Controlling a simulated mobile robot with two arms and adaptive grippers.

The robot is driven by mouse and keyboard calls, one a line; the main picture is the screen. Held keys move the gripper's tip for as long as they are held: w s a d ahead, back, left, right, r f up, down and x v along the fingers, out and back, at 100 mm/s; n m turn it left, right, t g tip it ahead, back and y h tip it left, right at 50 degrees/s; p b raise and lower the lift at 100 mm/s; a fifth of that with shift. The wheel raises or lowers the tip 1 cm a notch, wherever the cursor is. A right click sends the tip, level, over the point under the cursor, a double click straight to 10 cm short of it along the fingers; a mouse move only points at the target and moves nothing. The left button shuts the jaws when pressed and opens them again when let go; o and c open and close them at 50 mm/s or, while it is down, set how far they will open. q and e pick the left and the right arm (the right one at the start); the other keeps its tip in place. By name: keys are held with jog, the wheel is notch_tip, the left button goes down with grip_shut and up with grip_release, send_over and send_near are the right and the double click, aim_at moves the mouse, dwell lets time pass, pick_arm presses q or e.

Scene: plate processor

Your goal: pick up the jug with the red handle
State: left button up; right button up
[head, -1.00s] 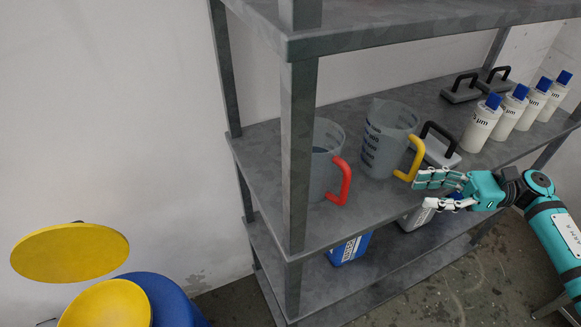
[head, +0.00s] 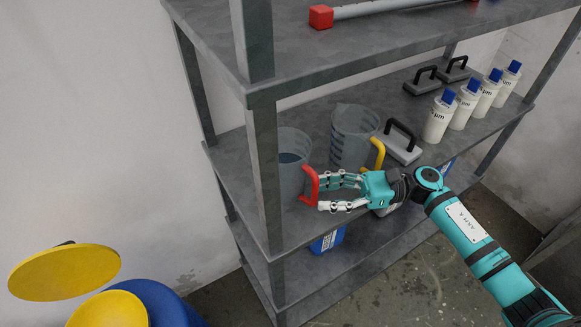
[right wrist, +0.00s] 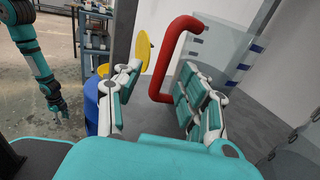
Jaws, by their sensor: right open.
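The jug with the red handle (head: 291,165) is translucent grey and stands upright on the middle shelf, partly behind the shelf's front post. Its red handle (head: 312,186) faces my right gripper (head: 323,191). The right gripper is open, with its fingertips at the handle. In the right wrist view, the red handle (right wrist: 160,78) shows between the spread fingers and thumb of the right gripper (right wrist: 157,72), and the clear jug body (right wrist: 215,45) is beyond. I cannot tell whether they touch. My left gripper (right wrist: 58,106) shows small at the left of the right wrist view; its opening is unclear.
A similar jug with a yellow handle (head: 352,135) stands just right of the red-handled one. A grey block with a black handle (head: 400,145) and several white bottles (head: 439,118) stand further right. The shelf post (head: 266,175) is close on the left.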

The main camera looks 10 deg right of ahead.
aim_at(313, 203)
jog(key=shift+w+a+p, duration=0.15)
jog(key=shift+a+p, duration=0.25)
jog(key=shift+a, duration=1.1)
grip_shut()
jog(key=shift+r, duration=0.15)
